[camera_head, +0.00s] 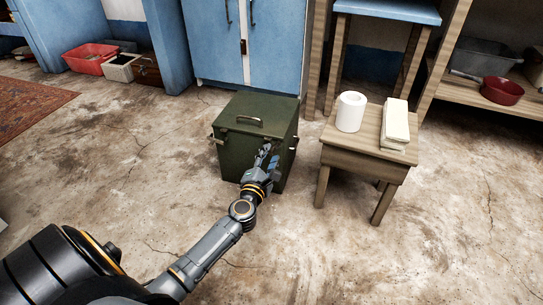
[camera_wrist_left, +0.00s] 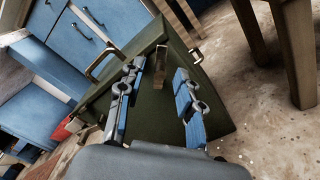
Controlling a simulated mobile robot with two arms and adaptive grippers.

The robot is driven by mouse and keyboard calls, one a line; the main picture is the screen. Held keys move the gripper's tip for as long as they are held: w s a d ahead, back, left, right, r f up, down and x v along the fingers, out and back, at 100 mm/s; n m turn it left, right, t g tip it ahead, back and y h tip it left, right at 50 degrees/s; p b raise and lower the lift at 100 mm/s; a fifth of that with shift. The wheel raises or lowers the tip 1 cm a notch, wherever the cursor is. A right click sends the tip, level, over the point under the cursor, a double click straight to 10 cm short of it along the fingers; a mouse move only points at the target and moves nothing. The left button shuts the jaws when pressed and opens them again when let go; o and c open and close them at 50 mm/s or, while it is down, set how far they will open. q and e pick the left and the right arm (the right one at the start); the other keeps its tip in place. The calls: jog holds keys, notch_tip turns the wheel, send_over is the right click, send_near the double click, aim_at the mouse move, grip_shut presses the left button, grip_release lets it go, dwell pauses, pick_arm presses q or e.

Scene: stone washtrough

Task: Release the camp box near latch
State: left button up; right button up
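A brass-coloured latch (camera_wrist_left: 160,62) on the box shows between the fingertips. I cannot tell whether a finger touches it. Another small metal fitting (camera_wrist_left: 196,55) shows further right on the box. My right gripper is in neither view.
A small wooden stool (camera_head: 366,150) with a white roll (camera_head: 350,111) and a pale stack (camera_head: 396,123) stands close to the right of the box. Blue cabinets (camera_head: 245,45) are behind it. The concrete floor to the left and in front is clear.

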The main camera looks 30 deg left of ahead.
pick_arm(q)
jog(key=shift+x, duration=1.05)
